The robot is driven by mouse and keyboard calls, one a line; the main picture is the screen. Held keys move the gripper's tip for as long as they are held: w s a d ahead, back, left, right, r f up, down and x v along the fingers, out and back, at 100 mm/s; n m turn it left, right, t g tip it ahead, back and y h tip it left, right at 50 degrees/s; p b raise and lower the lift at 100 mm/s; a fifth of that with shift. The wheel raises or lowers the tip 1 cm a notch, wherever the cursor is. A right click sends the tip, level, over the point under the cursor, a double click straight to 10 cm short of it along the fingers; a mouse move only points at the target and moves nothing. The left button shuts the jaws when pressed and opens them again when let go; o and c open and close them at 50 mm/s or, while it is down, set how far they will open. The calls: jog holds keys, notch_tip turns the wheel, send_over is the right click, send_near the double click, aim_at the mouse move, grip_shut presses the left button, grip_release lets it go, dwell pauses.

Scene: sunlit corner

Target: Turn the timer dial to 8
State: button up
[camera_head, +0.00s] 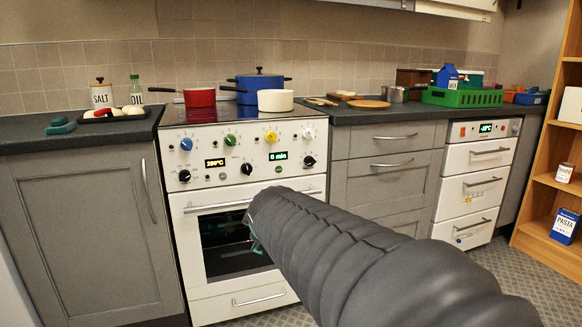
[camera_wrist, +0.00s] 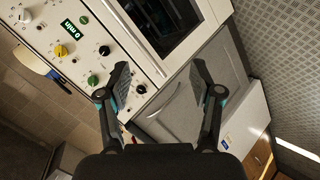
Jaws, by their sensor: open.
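The timer dial (camera_head: 308,161) is a black knob at the right of the stove's white control panel, beside a green display (camera_head: 278,156) reading "0 min". In the wrist view the timer dial (camera_wrist: 83,19) is at the upper left, by the same display (camera_wrist: 68,28). My gripper (camera_wrist: 160,70) is open and empty, with its fingers apart and the oven front and grey cabinet beyond them. In the head view only a bit of my gripper (camera_head: 256,238) shows in front of the oven door, below the panel; my arm hides the rest.
Other black knobs (camera_head: 247,168) (camera_head: 184,175) and coloured knobs (camera_head: 229,140) share the panel. The oven handle (camera_head: 240,203) sticks out below. Red (camera_head: 199,97), blue (camera_head: 260,86) and cream (camera_head: 275,100) pots stand on the stove. A green crate (camera_head: 462,97) is on the right counter.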

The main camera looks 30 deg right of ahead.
jog(key=w+d+r+n+t+h+b, duration=0.1)
jog(key=w+d+r+n+t+h, duration=0.15)
jog(key=w+d+n, duration=0.7)
jog(key=n+t+y+b, duration=0.2)
jog(key=n+t, duration=0.3)
jog(key=n, duration=1.1)
send_near(312, 163)
jog(key=p+x, duration=0.3)
jog(key=x, duration=0.7)
jog(key=c, duration=1.1)
